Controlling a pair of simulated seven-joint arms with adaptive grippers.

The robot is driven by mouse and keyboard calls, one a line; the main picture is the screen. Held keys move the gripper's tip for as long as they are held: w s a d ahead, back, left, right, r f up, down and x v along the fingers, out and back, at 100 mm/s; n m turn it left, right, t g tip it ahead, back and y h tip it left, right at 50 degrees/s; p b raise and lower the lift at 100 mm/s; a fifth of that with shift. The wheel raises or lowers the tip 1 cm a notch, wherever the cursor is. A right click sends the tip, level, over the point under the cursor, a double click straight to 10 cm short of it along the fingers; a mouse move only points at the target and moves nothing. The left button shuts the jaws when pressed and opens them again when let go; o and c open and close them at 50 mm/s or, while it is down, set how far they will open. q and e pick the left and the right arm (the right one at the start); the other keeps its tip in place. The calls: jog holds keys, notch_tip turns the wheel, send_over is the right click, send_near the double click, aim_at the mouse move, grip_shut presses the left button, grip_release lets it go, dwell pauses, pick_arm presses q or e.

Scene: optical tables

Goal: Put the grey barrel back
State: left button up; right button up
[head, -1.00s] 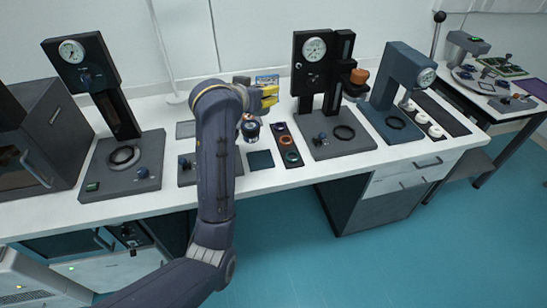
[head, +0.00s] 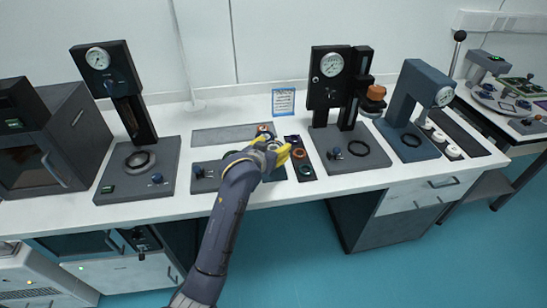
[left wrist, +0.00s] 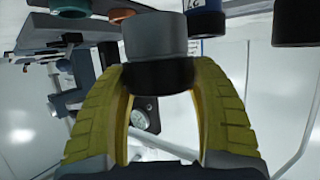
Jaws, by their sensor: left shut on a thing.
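My left gripper (head: 285,155) has yellow fingers and is over the middle of the bench. In the left wrist view its fingers (left wrist: 160,85) are shut on the grey barrel (left wrist: 155,36), a short cylinder with a black band at the finger end. In the head view the fingers and arm cover much of the area around the barrel. A black strip (head: 306,173) with an orange ring (head: 299,153) and a teal ring (head: 305,169) lies just right of the gripper. Whether the barrel touches anything cannot be told. My right gripper is not in view.
A blue barrel (left wrist: 205,22) and a dark barrel (left wrist: 291,22) appear close to the held one. A gauge press (head: 124,75) stands left, and another gauge stand (head: 328,85) stands right of the strip. A small notice (head: 283,102) is behind.

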pick_arm(q)
jog(key=shift+f, duration=2.15)
jog(key=shift+f, duration=0.15)
jog(key=o, duration=1.4)
jog(key=shift+o, duration=0.2)
jog(key=shift+r, duration=0.2)
jog(key=v, duration=1.2)
jog(key=shift+f, duration=0.1)
